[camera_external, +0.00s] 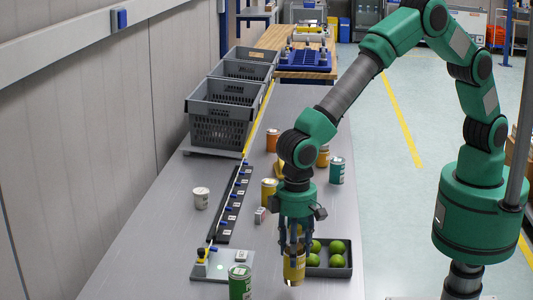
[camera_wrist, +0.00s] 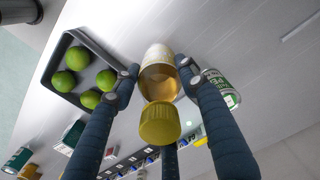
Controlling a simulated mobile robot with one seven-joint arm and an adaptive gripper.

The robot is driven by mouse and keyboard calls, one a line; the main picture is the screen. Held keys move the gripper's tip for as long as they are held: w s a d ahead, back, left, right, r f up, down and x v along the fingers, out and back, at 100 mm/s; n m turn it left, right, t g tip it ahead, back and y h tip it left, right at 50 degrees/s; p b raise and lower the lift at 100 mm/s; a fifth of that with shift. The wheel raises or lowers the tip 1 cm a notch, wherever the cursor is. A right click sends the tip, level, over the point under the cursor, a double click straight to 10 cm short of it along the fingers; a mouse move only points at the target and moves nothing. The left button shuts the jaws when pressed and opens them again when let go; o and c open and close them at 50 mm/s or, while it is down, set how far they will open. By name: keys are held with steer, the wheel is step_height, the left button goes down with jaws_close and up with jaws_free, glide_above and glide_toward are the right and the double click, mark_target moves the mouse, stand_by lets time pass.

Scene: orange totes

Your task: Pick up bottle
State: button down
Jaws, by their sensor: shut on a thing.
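The bottle, amber with a pale label and a yellow cap, stands roughly upright in my gripper's fingers in the external view (camera_external: 294,268). It also shows in the wrist view (camera_wrist: 159,82), cap toward the camera. My gripper (camera_external: 295,246) points down over the table, its blue fingers shut around the bottle's sides. In the wrist view my gripper (camera_wrist: 155,80) has a fingertip on each side of the bottle, and a third finger lies below the cap. I cannot tell whether the bottle's base touches the table.
A dark tray (camera_external: 342,271) with several green limes is close on the right. A green can (camera_external: 240,282) stands to the left. A white cup (camera_external: 201,198), grey crates (camera_external: 222,108) and a black rail (camera_external: 234,205) are farther left. Yellow and orange containers stand behind my gripper.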

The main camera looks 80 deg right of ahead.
steer(key=shift+r, duration=2.95)
